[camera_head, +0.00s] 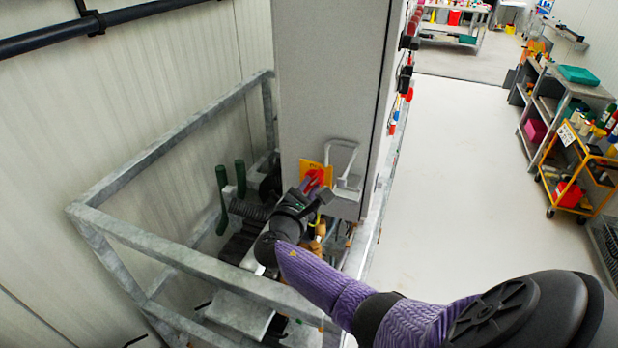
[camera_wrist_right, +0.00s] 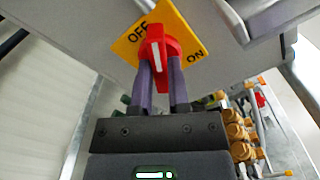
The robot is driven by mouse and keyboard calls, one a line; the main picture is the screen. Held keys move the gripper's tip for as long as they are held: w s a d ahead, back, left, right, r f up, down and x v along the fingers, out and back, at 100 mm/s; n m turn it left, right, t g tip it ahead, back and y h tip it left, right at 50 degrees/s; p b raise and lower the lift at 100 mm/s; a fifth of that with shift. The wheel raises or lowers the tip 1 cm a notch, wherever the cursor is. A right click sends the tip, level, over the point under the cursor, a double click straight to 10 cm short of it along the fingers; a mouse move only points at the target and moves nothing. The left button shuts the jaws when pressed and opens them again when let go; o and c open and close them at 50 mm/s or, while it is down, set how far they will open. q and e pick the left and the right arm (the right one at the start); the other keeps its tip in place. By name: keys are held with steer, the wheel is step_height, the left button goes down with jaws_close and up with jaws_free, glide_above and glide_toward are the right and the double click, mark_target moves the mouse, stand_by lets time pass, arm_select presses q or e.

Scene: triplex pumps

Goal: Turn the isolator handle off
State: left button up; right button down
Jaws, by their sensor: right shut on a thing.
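The red isolator handle (camera_wrist_right: 158,48) sits on a yellow plate (camera_wrist_right: 183,33) marked OFF at the upper left and ON at the lower right in the right wrist view. Its white stripe runs nearly up and down in that picture. My right gripper (camera_wrist_right: 160,66) is shut on the handle, one finger on each side. In the head view the handle (camera_head: 314,178) and yellow plate (camera_head: 309,169) are on the grey cabinet (camera_head: 330,90), low on its near face, with my right gripper (camera_head: 308,187) at them. My left gripper is not in view.
A white bracket (camera_head: 345,165) stands out just right of the plate. A galvanised frame (camera_head: 180,240) surrounds the pump parts, with green levers (camera_head: 222,195) to the left. Brass fittings (camera_wrist_right: 235,130) lie below right of my gripper. The floor (camera_head: 455,180) to the right is clear.

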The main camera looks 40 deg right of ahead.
steer(key=n+p, duration=0.2)
steer(key=n, duration=0.1)
steer(key=shift+r+n, duration=0.1)
steer(key=shift+n, duration=0.2)
steer(key=shift+n+p, duration=0.7)
steer(key=shift+n, duration=1)
steer(key=c, duration=0.6)
jaws_free()
steer(key=shift+a, duration=0.1)
steer(key=p+v, duration=0.1)
steer(key=v, duration=0.8)
steer(key=shift+s+a, duration=0.2)
steer(key=shift+a, duration=0.15)
